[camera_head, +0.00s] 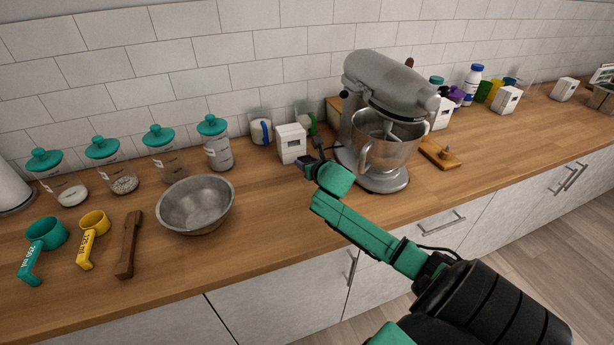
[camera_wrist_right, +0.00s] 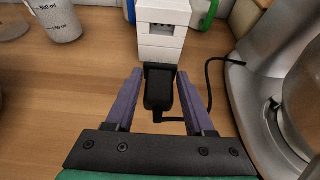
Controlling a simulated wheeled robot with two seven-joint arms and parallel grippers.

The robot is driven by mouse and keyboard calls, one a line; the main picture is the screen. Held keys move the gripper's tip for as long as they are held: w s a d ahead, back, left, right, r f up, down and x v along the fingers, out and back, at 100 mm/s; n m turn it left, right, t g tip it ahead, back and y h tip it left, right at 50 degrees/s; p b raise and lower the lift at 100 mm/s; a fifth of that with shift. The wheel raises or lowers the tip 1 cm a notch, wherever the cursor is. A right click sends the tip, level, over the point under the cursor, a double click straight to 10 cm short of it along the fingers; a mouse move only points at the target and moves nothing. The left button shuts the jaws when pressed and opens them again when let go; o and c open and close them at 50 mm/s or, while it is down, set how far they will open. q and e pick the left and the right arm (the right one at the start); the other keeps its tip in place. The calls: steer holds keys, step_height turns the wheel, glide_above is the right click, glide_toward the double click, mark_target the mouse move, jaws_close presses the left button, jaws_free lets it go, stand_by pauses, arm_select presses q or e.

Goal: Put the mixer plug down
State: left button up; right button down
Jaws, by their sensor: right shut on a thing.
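The mixer plug (camera_wrist_right: 159,90) is black and sits between the two purple fingers of my right gripper (camera_wrist_right: 160,76) in the right wrist view. My right gripper (camera_head: 310,163) is shut on it, low over the counter, left of the mixer. A white socket block (camera_wrist_right: 163,28) stands directly beyond the plug; it also shows in the head view (camera_head: 291,143). The plug's far end meets the block's lower front in the picture; I cannot tell if they touch. The black cord (camera_wrist_right: 207,85) runs right to the grey stand mixer (camera_head: 390,85). My left gripper is not in view.
A metal bowl (camera_head: 196,204) stands on the wooden counter (camera_head: 270,240) to the left. Teal-lidded jars (camera_head: 217,152) line the wall, with measuring cups (camera_head: 94,222) in front. The mixer stands close on the right. Counter between bowl and gripper is clear.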

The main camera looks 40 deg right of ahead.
mark_target(307, 185)
steer(key=f, duration=0.5)
steer(key=shift+w+f, duration=0.1)
steer(key=shift+w, duration=0.15)
steer(key=shift+s+f, duration=0.1)
steer(key=shift+f, duration=0.3)
steer(key=shift+f+b, duration=0.45)
steer(key=shift+b, duration=0.05)
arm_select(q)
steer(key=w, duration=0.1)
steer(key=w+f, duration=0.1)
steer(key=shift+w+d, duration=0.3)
arm_select(e)
steer(key=shift+c, duration=1.3)
jaws_free()
